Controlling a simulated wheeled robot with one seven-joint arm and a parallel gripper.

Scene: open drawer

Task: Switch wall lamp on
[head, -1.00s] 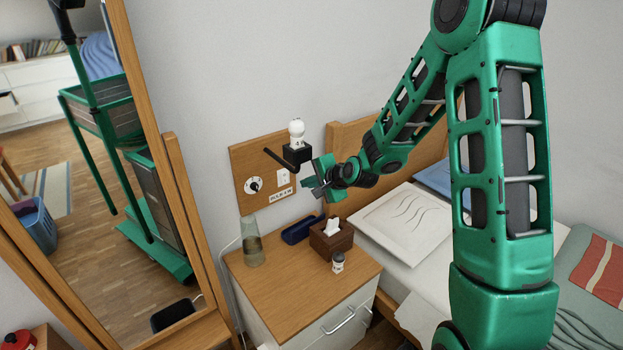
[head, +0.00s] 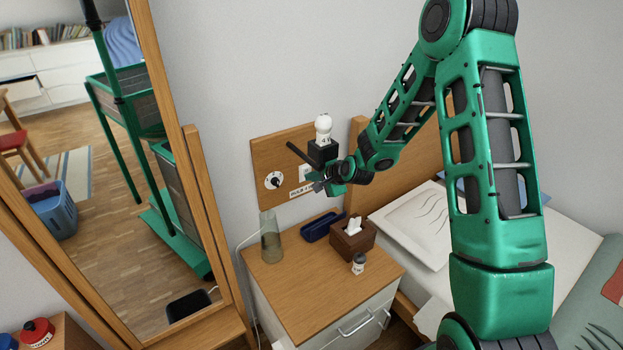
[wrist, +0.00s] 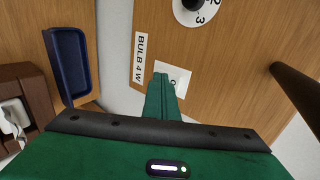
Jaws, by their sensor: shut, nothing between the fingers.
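A white switch plate (head: 304,172) sits below the holder, partly hidden by my gripper. It also shows in the wrist view (wrist: 181,77). My gripper (head: 317,186) is shut and empty. In the wrist view its fingertips (wrist: 161,77) overlap the plate's left part; I cannot tell if they touch it. A round dial (head: 274,180) is left of the plate, and a "BULB 4 W" label (wrist: 139,58) is beside it.
A dark rod (head: 299,153) sticks out near the holder. The nightstand (head: 300,285) below bears a glass vase (head: 271,240), a blue tray (head: 322,227), a tissue box (head: 352,238) and a small jar (head: 358,263). A mirror (head: 165,250) stands left, a bed right.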

